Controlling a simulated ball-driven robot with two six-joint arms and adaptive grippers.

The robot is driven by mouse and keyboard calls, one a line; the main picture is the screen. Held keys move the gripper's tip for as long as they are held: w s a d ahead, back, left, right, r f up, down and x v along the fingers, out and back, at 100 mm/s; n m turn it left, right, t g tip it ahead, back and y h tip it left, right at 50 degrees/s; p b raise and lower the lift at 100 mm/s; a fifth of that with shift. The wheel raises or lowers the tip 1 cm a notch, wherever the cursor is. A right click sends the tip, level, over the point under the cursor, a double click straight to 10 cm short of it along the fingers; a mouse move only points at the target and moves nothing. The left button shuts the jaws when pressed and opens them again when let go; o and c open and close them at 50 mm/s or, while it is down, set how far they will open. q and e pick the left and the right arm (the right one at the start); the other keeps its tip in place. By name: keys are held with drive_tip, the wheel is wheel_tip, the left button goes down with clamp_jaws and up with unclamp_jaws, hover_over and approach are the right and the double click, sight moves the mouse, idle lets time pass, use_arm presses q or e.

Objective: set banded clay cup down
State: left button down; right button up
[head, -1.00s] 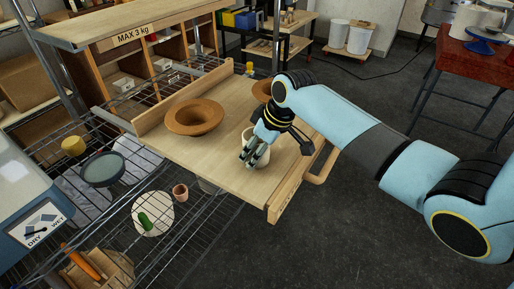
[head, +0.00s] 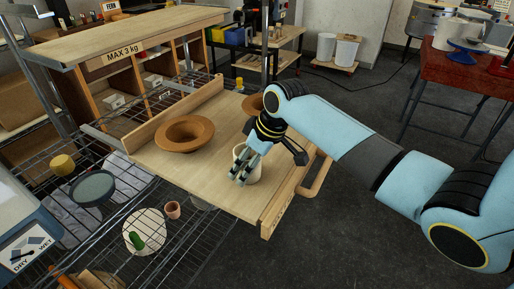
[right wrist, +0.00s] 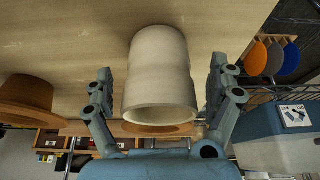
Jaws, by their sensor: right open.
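The banded clay cup (head: 254,172) is pale cream and stands on the pull-out wooden board (head: 222,196) near its front edge. In the right wrist view the cup (right wrist: 160,75) lies between the two fingers of my right gripper (right wrist: 161,88), with a visible gap on each side. My right gripper (head: 241,176) is open around the cup and hides part of it in the head view. My left gripper is not in view.
A brown wide-rimmed bowl (head: 185,133) stands on the board left of the cup. Another brown piece (head: 252,104) is partly hidden behind my right arm. A wooden handle (head: 316,178) sticks out at the board's right edge. A wire shelf (head: 185,238) holds small items below.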

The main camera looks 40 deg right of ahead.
drive_tip(key=v, duration=1)
drive_tip(key=shift+s+r, duration=0.2)
drive_tip(key=shift+r, duration=0.05)
drive_tip(key=s+a+m+h, duration=0.1)
drive_tip(key=s+a+m, duration=0.1)
drive_tip(key=s, duration=0.9)
drive_tip(key=s+a+m+h, duration=0.2)
drive_tip(key=s+a, duration=0.1)
drive_tip(key=s, duration=0.8)
wheel_tip(320, 180, down, 38)
drive_tip(key=s+d+g+b, duration=0.2)
drive_tip(key=d+b, duration=0.1)
drive_tip(key=b, duration=0.7)
drive_tip(key=s+f+g+b, duration=0.1)
drive_tip(key=s+f+b, duration=0.6)
drive_tip(key=s+f, duration=1.1)
wheel_tip(320, 180, down, 4)
drive_tip(key=shift+d+f+y+b, duration=0.2)
drive_tip(key=shift+d+y+b, duration=0.1)
drive_tip(key=shift+d+b, duration=0.1)
